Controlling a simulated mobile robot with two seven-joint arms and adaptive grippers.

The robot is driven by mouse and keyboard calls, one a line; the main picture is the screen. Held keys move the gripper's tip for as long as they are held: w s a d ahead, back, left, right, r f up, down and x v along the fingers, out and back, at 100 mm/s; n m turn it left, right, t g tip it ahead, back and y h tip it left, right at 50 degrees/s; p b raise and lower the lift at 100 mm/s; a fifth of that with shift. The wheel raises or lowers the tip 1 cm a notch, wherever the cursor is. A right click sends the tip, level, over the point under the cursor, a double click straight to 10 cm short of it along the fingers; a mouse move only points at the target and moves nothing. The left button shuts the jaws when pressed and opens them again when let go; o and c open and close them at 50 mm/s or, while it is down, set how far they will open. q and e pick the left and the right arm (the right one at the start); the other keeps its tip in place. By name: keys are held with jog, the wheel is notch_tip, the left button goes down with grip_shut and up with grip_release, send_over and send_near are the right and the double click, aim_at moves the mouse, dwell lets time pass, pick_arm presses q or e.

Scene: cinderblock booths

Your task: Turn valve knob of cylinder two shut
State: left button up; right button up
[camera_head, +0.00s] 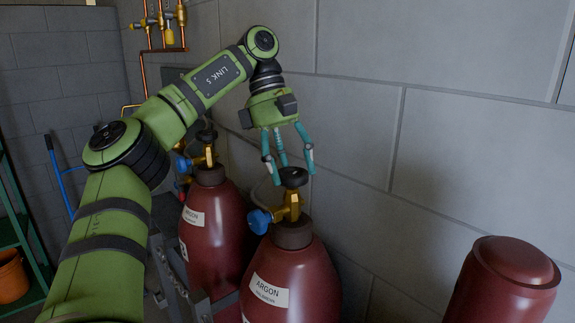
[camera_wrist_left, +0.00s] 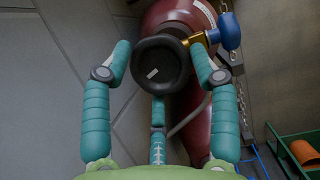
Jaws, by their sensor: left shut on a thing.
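A dark red cylinder labelled ARGON (camera_head: 312,268) stands near the wall, with a brass valve (camera_head: 292,204) and a round black valve knob (camera_head: 293,177) on top. My left gripper (camera_head: 286,165) comes down from above with its three teal fingers around this knob, shut on it. In the left wrist view the black knob (camera_wrist_left: 160,70) sits between the fingertips, with a pale mark on its face. A second ARGON cylinder (camera_head: 218,240) with its own black knob (camera_head: 206,136) stands behind, to the left. No cylinder number is readable. My right gripper is not in view.
A blue fitting (camera_head: 260,220) sticks out left of the valve. A capped red cylinder (camera_head: 505,280) stands at right. A grey block wall (camera_head: 450,130) is close behind. Copper pipework (camera_head: 160,25) is at the back, an orange bucket (camera_head: 12,277) at far left.

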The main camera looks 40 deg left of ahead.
pick_arm(q)
jog(key=shift+d+f, duration=0.1)
jog(key=o, duration=0.9)
jog(key=shift+o, duration=1)
jog(key=shift+d, duration=0.1)
jog(key=shift+d+r, duration=0.2)
jog(key=shift+d, duration=0.1)
jog(key=shift+a, duration=0.3)
